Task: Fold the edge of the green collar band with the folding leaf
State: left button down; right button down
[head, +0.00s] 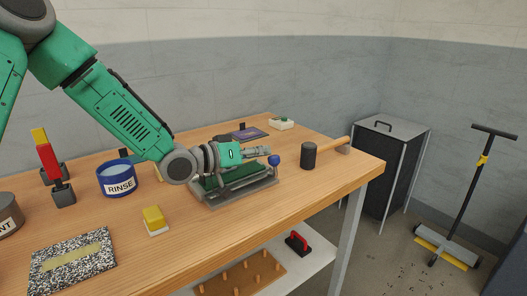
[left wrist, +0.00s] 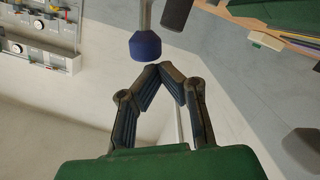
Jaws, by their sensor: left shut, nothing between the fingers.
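The folding fixture (head: 240,193) is a grey metal base on the wooden bench, with a green strip, likely the collar band (head: 212,182), along it. Its folding leaf cannot be told apart clearly, partly hidden by my arm. A blue ball knob (head: 274,160) stands at its right end; it also shows in the left wrist view (left wrist: 145,45) on a grey rod. My left gripper (head: 262,151) is above the fixture, pointing at the knob. In the left wrist view its fingertips (left wrist: 164,68) meet, empty, just short of the knob, with no clear contact. My right gripper is out of view.
A mallet (head: 310,155) lies right of the fixture. A blue RINSE pot (head: 116,180), a yellow-topped block (head: 154,220), a red-handled tool (head: 50,165) and a speckled board (head: 75,262) stand left. A small white box (head: 281,123) is at the back. Bare bench lies in front.

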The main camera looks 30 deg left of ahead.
aim_at(273, 164)
pick_arm(q)
jog(key=shift+s+d+f+m, duration=0.15)
jog(key=shift+d+f+m, duration=0.05)
jog(key=shift+f+m, duration=0.1)
jog(key=shift+s+d+f+m+y+b, duration=0.2)
jog(key=shift+d+f+m+b, duration=0.15)
jog(key=shift+d+m, duration=0.25)
jog(key=shift+s+d+f+m+y+b, duration=0.15)
jog(key=shift+d+f+m+b, duration=0.2)
jog(key=shift+d, duration=0.3)
jog(key=shift+s+d, duration=0.1)
jog(key=shift+d, duration=0.2)
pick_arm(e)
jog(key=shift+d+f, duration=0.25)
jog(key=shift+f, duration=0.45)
pick_arm(q)
jog(key=shift+a, duration=0.25)
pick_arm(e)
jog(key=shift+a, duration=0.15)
